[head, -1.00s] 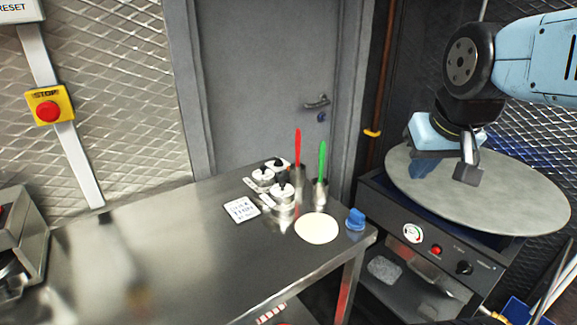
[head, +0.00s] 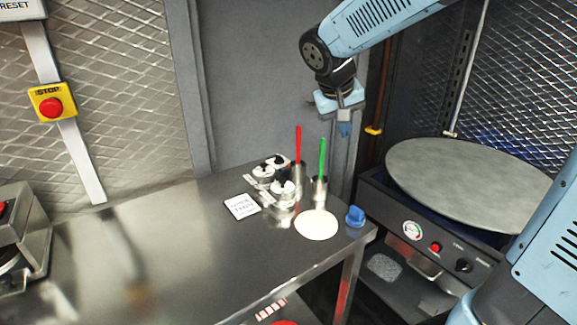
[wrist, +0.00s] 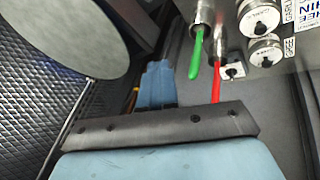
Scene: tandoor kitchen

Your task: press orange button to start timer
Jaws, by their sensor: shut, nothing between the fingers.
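No button that is clearly orange shows in these frames. A round red button (head: 435,247) sits on the front panel of the round griddle (head: 470,180), beside a dial gauge (head: 412,229). A red STOP button (head: 51,107) on a yellow box is on the mesh wall at the left. My gripper (head: 344,129) is shut and empty, raised in front of the door, above and behind the steel table's back right part. In the wrist view its blue fingers (wrist: 158,82) are together with nothing between them.
The table's left middle is clear.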

